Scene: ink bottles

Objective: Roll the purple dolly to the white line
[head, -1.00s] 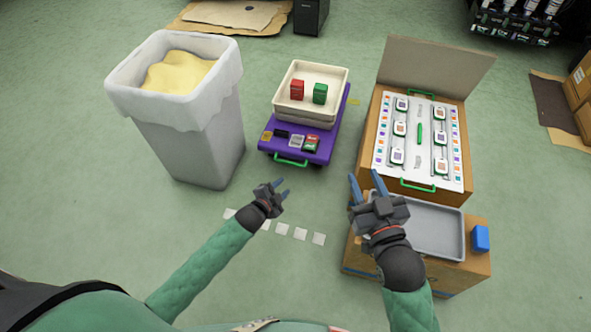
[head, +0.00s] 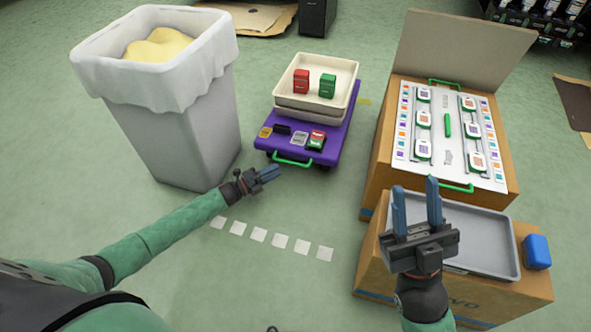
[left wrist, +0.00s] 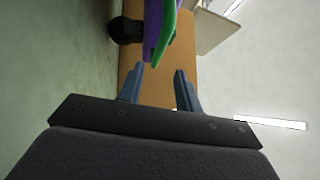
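The purple dolly (head: 327,140) stands on the floor in the middle of the head view, with a green handle (head: 291,161) on its near edge. The dashed white line (head: 259,234) lies on the floor nearer to me. My left gripper (head: 273,174) is just short of the handle and a little left of it, open and empty. In the left wrist view the green handle (left wrist: 167,40) shows beyond the parted fingers (left wrist: 158,85), not between them. My right gripper (head: 417,196) is open and empty in front of the grey tray.
Cream trays (head: 312,104) with a red and a green box ride on the dolly, with several small items beside them. A bin (head: 182,125) stands left. A carton with a white panel (head: 450,140) and a grey tray (head: 492,247) stand right. Floor between dolly and line is clear.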

